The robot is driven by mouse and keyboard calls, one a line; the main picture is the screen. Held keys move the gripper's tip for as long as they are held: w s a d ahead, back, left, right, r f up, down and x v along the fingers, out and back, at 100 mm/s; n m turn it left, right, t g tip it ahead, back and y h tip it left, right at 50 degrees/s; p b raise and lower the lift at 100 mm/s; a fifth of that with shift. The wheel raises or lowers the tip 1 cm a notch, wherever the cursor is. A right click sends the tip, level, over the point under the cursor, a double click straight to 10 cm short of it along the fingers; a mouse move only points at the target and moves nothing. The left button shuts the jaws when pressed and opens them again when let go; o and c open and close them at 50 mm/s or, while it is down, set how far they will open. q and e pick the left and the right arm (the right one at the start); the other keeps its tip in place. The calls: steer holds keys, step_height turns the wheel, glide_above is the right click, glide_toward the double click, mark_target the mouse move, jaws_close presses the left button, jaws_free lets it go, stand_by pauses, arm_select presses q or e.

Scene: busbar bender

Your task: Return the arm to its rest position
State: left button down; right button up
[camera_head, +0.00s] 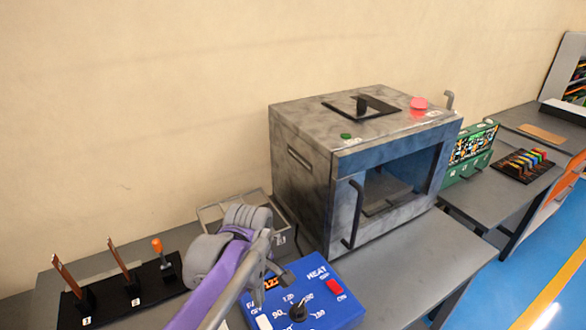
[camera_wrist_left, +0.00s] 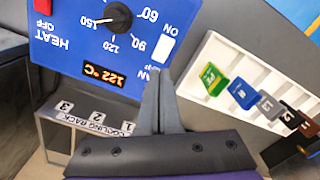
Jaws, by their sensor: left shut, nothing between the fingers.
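My left gripper (camera_head: 283,274) is at the end of my purple and grey arm, at the left edge of the blue heat control panel (camera_head: 325,299). In the left wrist view its two grey fingers (camera_wrist_left: 160,92) are together and hold nothing. Beyond them is the same panel (camera_wrist_left: 70,40), with a black dial, a white switch and a display reading 122 °C. I cannot tell whether the fingertips touch the panel. My right gripper is not in view.
A black rack (camera_head: 150,290) with upright copper bars is at left. The wrist view shows a cooling rack (camera_wrist_left: 75,128) and a white holder (camera_wrist_left: 200,85) with coloured tags. Bench (camera_head: 425,262) is clear at right.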

arm_select(q)
steer(key=s+a+f+m+t, duration=0.1)
steer(key=s+a+f+m, duration=0.1)
steer(key=s+m, duration=0.2)
steer(key=s+a+f+m+t, duration=0.2)
steer(key=s+m, duration=0.2)
steer(key=s+a+f+m+t, duration=0.2)
steer(key=s+m, duration=0.1)
steer(key=s, duration=0.1)
steer(key=shift+s+a+m, duration=0.1)
steer(key=shift+a+m, duration=0.05)
steer(key=shift+m, duration=0.25)
steer(key=shift+s+a+f+m+t, duration=0.15)
steer(key=shift+s+f+m+t, duration=0.15)
steer(key=shift+f+m, duration=0.2)
stand_by(0.3)
